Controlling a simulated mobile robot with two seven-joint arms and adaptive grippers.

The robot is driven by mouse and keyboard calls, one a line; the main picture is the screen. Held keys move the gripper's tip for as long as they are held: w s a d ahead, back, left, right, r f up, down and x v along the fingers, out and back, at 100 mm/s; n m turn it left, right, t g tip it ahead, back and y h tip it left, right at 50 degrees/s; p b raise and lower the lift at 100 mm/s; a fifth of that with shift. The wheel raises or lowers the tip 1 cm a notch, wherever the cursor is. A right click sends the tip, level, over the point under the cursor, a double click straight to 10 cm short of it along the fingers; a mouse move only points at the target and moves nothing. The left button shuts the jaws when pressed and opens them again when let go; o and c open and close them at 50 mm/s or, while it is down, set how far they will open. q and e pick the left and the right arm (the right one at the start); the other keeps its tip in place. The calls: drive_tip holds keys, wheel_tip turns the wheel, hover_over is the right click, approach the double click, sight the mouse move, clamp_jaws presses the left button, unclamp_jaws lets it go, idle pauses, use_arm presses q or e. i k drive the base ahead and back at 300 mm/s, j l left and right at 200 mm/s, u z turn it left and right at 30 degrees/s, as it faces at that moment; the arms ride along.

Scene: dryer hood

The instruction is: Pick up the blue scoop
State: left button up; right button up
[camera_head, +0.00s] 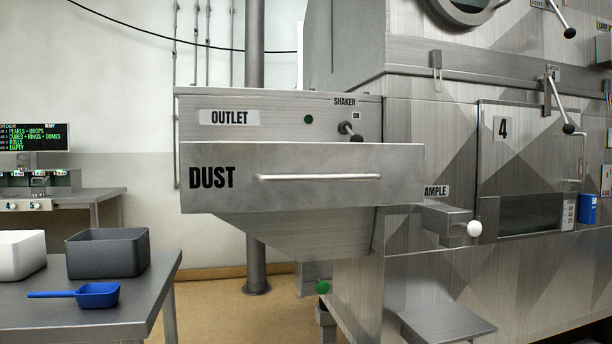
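The blue scoop (97,294) lies on the grey metal table (150,292) at the lower left of the head view. Its bowl is to the right and its thin handle points left. It sits in front of a dark grey bin, apart from it. Neither of my grippers shows in this view.
A dark grey bin (107,255) and a white bin (20,256) stand behind the scoop. The steel dryer hood, with a drawer marked DUST (300,180), fills the middle and right. Open floor (225,310) lies between table and hood. A side table (95,193) stands at far left.

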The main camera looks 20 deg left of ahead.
sight(94, 296)
drive_tip(key=u, duration=1.75)
